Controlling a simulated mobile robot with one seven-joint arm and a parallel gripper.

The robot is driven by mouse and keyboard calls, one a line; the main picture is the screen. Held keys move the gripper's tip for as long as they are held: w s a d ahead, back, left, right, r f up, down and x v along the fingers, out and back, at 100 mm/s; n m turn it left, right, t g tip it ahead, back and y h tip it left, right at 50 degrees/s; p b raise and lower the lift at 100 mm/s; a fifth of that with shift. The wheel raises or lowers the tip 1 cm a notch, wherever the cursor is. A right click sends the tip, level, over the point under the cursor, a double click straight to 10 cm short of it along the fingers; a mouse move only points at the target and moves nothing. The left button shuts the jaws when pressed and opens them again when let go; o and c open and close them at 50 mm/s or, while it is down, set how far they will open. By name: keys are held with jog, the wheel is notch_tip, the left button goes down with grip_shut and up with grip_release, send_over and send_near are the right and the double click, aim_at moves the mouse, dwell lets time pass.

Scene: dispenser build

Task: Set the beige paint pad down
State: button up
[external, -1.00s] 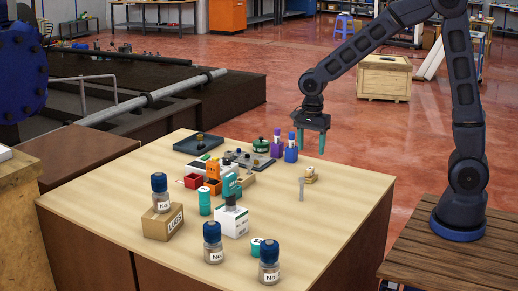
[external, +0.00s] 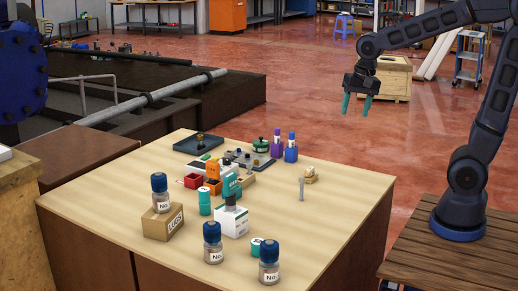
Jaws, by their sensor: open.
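A small beige block with a darker tan top, which looks like the beige paint pad (external: 310,174), rests on the table (external: 335,205) near its right edge. My gripper (external: 357,105) is up in the air, beyond the table's right side, above and to the right of the pad. Its two teal fingers are apart with nothing between them. It does not touch the pad.
A thin grey upright piece (external: 301,189) stands just in front of the pad. The table's right front is clear.

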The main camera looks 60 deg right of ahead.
jog(key=s+d+r+n+t, duration=0.1)
jog(key=s+d+n, duration=0.1)
jog(key=s+n, duration=0.2)
jog(key=s+d+r+n+t, duration=0.1)
jog(key=s+n, duration=0.4)
jog(key=s, duration=0.6)
jog(key=shift+d+r+n, duration=0.3)
jog(key=shift+d, duration=0.45)
